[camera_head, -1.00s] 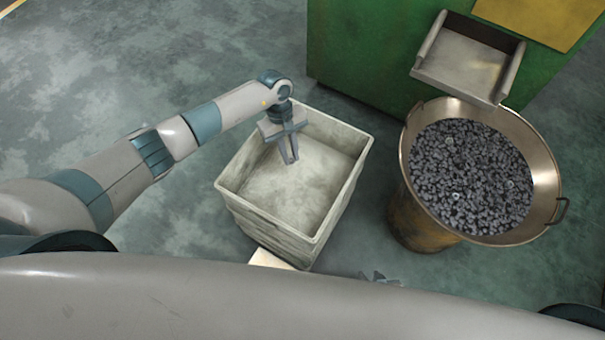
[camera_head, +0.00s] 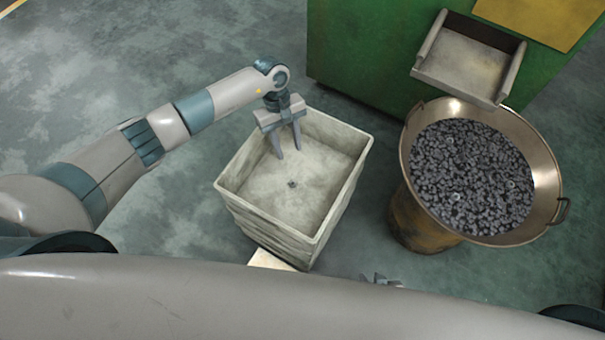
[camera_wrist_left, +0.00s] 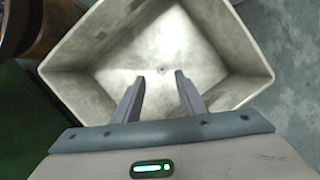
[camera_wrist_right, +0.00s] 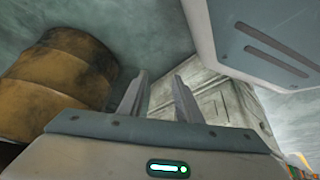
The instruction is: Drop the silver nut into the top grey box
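The top grey box (camera_head: 325,171) stands open in the middle of the head view. The silver nut (camera_head: 292,184) lies on its floor, small and dark; it also shows in the left wrist view (camera_wrist_left: 163,70). My left gripper (camera_head: 288,152) is open and empty above the box's left rear part, fingers pointing down into it. In the left wrist view, the spread fingers (camera_wrist_left: 160,82) have clear space between them, and the nut is beyond their tips. My right gripper (camera_wrist_right: 163,82) is open and empty, low down in front of the box's outer side (camera_wrist_right: 205,100).
A metal pan (camera_head: 548,165) full of dark nuts sits on a rusty yellow barrel (camera_head: 408,222) right of the box. A green machine (camera_head: 350,50) with a metal chute (camera_head: 462,62) stands behind. The floor at left is free.

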